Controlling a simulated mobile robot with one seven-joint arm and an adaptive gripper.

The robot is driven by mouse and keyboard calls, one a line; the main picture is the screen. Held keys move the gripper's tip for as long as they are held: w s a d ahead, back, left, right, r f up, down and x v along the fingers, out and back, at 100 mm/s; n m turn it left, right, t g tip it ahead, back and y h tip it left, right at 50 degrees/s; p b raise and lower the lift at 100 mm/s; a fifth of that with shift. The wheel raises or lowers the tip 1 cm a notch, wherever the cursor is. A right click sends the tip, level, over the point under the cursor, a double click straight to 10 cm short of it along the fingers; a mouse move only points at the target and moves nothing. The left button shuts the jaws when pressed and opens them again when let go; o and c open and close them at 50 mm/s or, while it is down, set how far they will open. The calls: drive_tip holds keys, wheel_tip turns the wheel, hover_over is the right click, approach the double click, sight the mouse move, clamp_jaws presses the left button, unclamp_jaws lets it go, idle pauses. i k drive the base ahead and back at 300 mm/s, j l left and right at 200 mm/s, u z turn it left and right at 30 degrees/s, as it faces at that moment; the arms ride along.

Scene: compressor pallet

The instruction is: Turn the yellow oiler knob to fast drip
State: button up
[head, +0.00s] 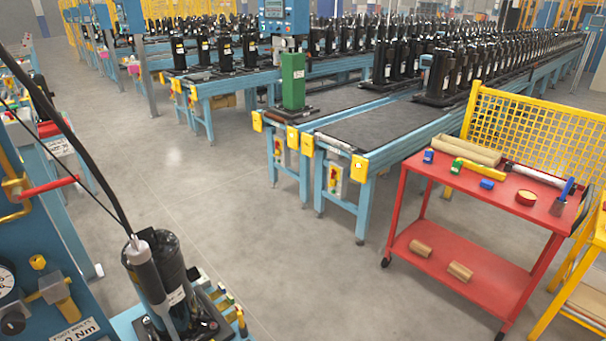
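A blue panel (60,240) fills the lower left of the head view. A small yellow knob-like part (38,262) sits on it, above a brass-coloured fitting (60,296). This may be the oiler knob, but any drip marks or its setting are too small to read. A smaller yellow piece (241,318) stands on the bench beside the black compressor at the bottom. My gripper does not show in this view.
A grey hanging tool (146,268) on a black cable is in front of a black compressor (172,268), right of the panel. A red cart (470,200) and yellow mesh fence (535,125) stand at right. Blue conveyors (370,140) run behind. The middle floor is clear.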

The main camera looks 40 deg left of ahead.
sight(38, 261)
drive_tip(key=u, duration=3.2)
drive_tip(key=i+l+z, duration=0.15)
